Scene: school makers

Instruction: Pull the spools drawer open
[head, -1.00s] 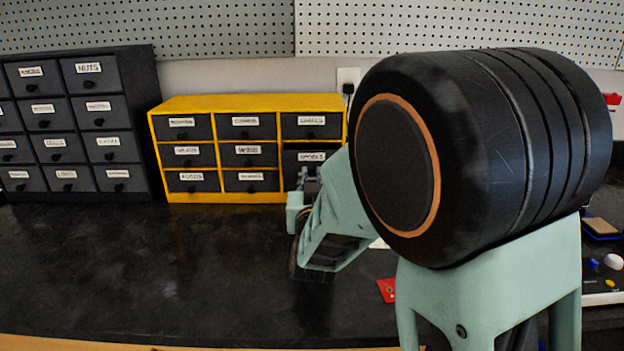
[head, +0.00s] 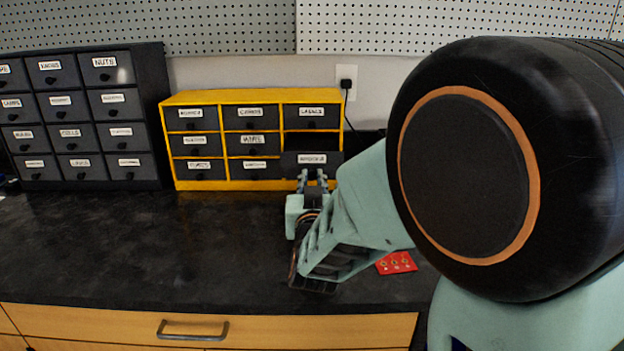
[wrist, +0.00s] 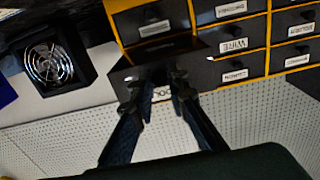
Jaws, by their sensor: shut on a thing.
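The spools drawer (head: 312,159) is a dark drawer with a white label in the right column, middle row of the yellow cabinet (head: 262,97). It stands out from the cabinet front, and a dark opening shows above and behind its face. My gripper (head: 312,178) is at the front of this drawer, shut on its knob, which the fingers hide. In the wrist view, my gripper's two fingers (wrist: 157,92) meet at the drawer front (wrist: 122,74), partly covering its label.
A dark cabinet of labelled drawers (head: 120,105) stands at the left. A red card (head: 396,263) lies on the black worktop (head: 130,240) right of my gripper. A boxed fan (wrist: 50,63) shows in the wrist view.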

